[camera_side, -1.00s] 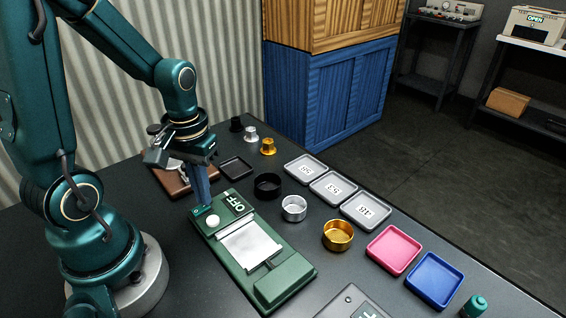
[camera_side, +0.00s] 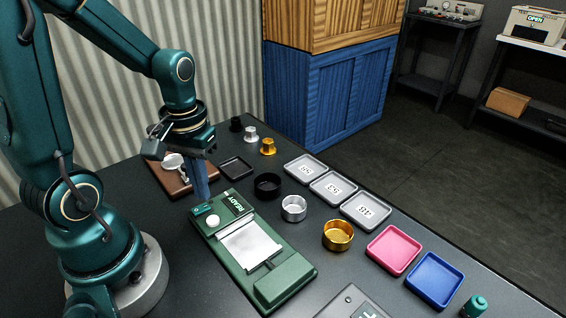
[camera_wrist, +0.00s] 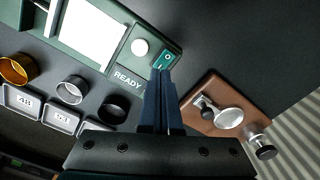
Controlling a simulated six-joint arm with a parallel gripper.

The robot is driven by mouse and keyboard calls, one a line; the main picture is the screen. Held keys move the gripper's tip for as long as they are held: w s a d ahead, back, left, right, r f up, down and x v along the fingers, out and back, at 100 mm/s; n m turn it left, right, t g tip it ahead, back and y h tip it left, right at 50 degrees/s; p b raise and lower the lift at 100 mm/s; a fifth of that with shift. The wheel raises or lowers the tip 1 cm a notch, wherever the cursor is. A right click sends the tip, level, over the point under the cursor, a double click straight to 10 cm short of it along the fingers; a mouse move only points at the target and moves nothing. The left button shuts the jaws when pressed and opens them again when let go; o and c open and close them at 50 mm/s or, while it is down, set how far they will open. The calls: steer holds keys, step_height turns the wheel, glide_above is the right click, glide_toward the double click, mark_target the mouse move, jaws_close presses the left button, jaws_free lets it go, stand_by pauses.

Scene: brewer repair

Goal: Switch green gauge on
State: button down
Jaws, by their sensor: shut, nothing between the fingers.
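The green gauge (camera_side: 262,280) lies on the dark table in front of my arm, with a silver plate and a white round knob (camera_side: 212,221) on top. Its display (camera_side: 237,202) reads READY, and this also shows in the wrist view (camera_wrist: 128,79). A small teal rocker switch (camera_wrist: 163,59) sits at the gauge's corner beside the knob. My gripper (camera_side: 203,200) is shut and empty, pointing down, with its fingertips at the switch. In the wrist view the blue fingers (camera_wrist: 160,72) end at the switch's edge; I cannot tell whether they touch it.
A brown wooden board (camera_wrist: 213,103) with a metal tool stands beside the gripper. Black, silver (camera_side: 293,208) and gold rings (camera_side: 338,235), numbered grey trays (camera_side: 366,211), a pink tray (camera_side: 394,250) and a blue tray (camera_side: 434,280) line the right side.

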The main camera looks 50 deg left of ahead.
mark_target(208, 208)
step_height(208, 208, up, 5)
steer(key=shift+f, duration=0.1)
stand_by(0.5)
steer(key=s+d+r+m+t, duration=0.2)
steer(key=d+r+m+t, duration=0.3)
steer(key=d, duration=0.3)
steer(key=shift+r+m+t, duration=0.25)
steer(key=shift+m+t, duration=0.05)
steer(key=shift+m, duration=0.2)
